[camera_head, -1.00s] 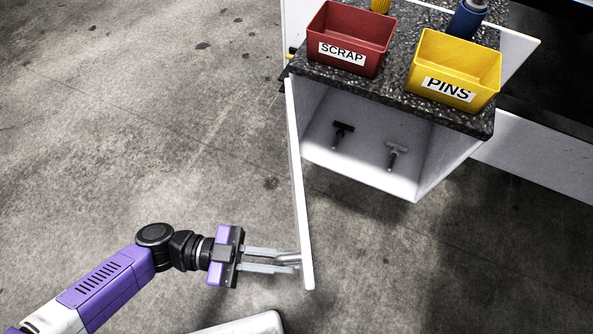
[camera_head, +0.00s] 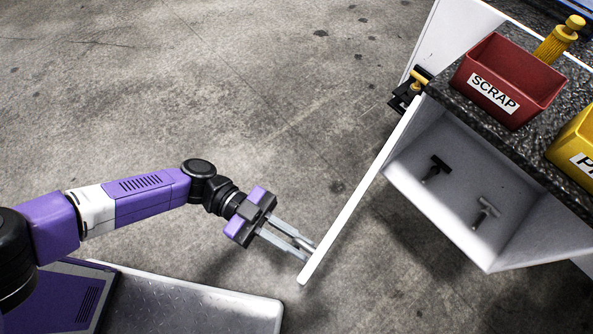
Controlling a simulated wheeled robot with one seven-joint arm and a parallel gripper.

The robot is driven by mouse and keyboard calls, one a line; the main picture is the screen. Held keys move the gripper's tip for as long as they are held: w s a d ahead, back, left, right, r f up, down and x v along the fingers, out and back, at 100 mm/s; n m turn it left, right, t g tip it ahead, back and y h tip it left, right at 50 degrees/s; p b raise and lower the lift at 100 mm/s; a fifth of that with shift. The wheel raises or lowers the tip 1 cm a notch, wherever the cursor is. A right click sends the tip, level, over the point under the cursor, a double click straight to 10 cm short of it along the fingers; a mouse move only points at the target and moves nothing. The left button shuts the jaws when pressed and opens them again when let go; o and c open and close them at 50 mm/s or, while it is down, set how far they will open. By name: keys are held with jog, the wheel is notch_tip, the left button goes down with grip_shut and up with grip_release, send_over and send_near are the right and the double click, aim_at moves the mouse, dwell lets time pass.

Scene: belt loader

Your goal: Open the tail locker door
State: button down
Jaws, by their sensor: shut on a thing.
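The tail locker door (camera_head: 358,197) is a white panel, swung wide open and seen nearly edge-on. It hinges at the left front of the locker (camera_head: 440,205), whose white inside shows. My gripper (camera_head: 306,250) is at the door's free end, on its left face, with its two grey fingers shut on the door's handle. The handle itself is mostly hidden by the fingers at this angle. Two T-shaped tools, one black (camera_head: 435,168) and one grey (camera_head: 485,212), are inside the locker.
A red SCRAP bin (camera_head: 508,80) and a yellow PINS bin (camera_head: 578,150) stand on the dark speckled top (camera_head: 455,98). A yellow-handled black fitting (camera_head: 408,90) sits beside the locker's hinge side. The concrete floor left of the door is clear. My base plate shows at the bottom left.

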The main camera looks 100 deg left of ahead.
jog(key=c, duration=1.5)
grip_release()
jog(key=shift+o, duration=0.2)
jog(key=v, duration=0.7)
jog(key=shift+s+a+b, duration=0.15)
jog(key=shift+s+b, duration=0.2)
